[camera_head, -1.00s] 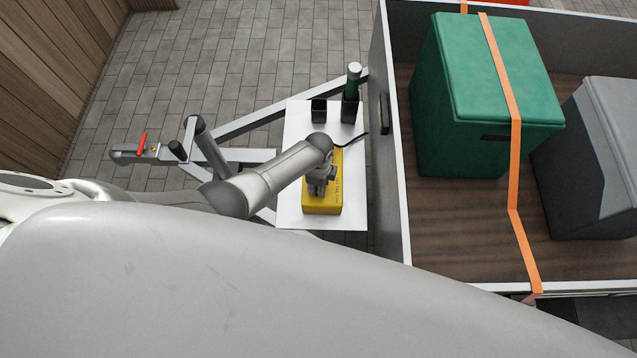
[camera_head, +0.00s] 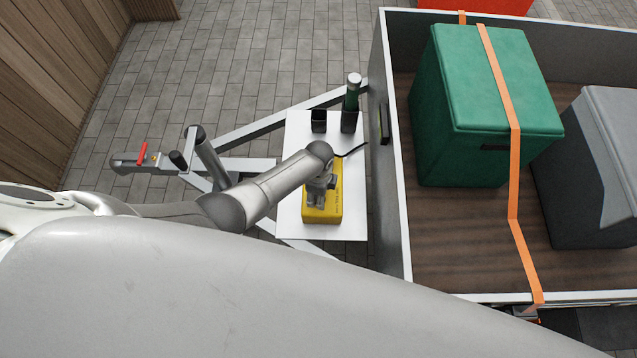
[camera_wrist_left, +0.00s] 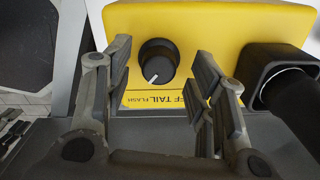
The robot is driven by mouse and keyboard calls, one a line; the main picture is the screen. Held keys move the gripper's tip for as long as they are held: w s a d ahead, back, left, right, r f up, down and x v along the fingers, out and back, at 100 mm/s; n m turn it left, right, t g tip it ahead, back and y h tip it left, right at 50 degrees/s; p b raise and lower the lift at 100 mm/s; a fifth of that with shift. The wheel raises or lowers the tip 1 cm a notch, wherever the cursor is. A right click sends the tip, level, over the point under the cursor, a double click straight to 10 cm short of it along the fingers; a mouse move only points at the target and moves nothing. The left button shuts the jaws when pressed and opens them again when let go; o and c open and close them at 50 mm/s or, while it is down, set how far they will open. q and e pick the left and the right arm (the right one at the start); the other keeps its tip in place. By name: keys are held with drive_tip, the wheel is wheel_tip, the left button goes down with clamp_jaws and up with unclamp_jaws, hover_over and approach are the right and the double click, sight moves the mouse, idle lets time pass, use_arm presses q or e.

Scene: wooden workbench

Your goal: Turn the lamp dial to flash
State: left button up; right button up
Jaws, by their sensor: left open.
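The yellow lamp box (camera_head: 333,213) sits on a white plate at the front of the trailer. In the left wrist view the yellow panel (camera_wrist_left: 215,28) carries the black lamp dial (camera_wrist_left: 160,55). Its white pointer line faces the lower left of the picture. Below it a label strip (camera_wrist_left: 150,99) shows "TAIL" and "FLASH", partly covered by a finger. My left gripper (camera_head: 318,198) is over the box; in the left wrist view its open fingers (camera_wrist_left: 162,62) stand on either side of the dial. I cannot tell whether they touch it. My right gripper is out of view.
Black holders (camera_head: 348,120), one with a green-banded cylinder, stand at the plate's far edge. The trailer wall (camera_head: 392,165) is right of the plate. A green box (camera_head: 465,100) stands inside the trailer.

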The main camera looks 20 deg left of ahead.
use_arm(q)
wheel_tip(320, 180, up, 11)
drive_tip(key=shift+r, duration=0.2)
idle(0.4)
idle(0.4)
